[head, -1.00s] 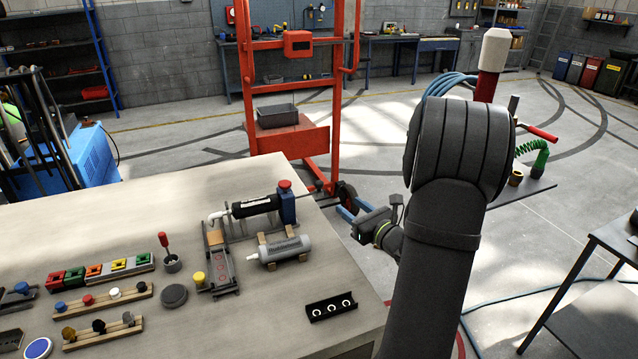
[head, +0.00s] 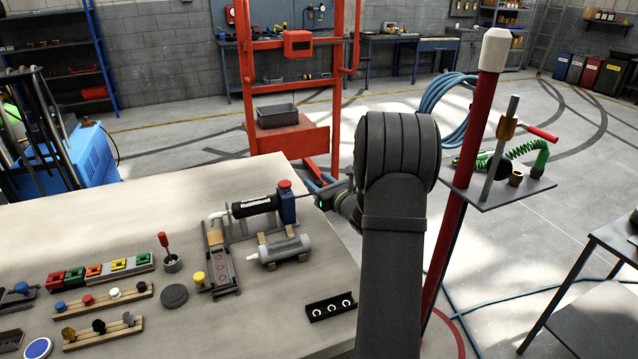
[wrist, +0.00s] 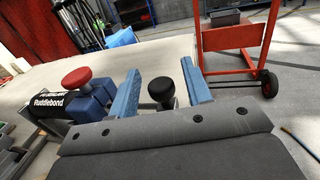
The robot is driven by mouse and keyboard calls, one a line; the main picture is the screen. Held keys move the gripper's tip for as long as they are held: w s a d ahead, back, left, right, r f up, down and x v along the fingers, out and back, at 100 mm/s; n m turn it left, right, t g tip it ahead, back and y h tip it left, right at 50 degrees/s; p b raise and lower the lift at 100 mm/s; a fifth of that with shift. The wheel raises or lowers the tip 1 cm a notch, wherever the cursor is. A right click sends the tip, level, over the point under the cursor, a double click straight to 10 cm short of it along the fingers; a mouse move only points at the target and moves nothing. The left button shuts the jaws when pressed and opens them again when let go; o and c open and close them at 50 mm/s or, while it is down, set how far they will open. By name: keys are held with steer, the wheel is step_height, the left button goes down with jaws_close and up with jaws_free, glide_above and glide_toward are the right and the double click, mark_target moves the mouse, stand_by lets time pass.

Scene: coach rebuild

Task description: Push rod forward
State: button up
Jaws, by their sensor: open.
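In the wrist view the red knob (wrist: 77,77) and blue block (wrist: 97,93) are left of my gripper (wrist: 161,72). A black round knob (wrist: 162,89), apparently the rod's end, shows between my two blue fingers. The fingers are apart, with a visible gap on each side of the knob. In the head view my gripper (head: 324,194) is just right of the blue block; the rod is mostly hidden.
A grey cylinder (head: 285,249) lies on a wooden cradle in front of the dispenser. A black holder with white rings (head: 331,307) lies near the table's right edge. An orange trolley (head: 285,139) stands behind the table. A red post (head: 463,185) stands right of my arm.

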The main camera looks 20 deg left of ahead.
steer(key=shift+c, duration=0.3)
jaws_close()
steer(key=shift+s+a, duration=1.35)
steer(key=shift+s, duration=0.05)
steer(key=shift+o, duration=0.3)
jaws_free()
steer(key=shift+s+a, duration=0.1)
steer(key=v, duration=1.7)
steer(key=shift+d, duration=0.25)
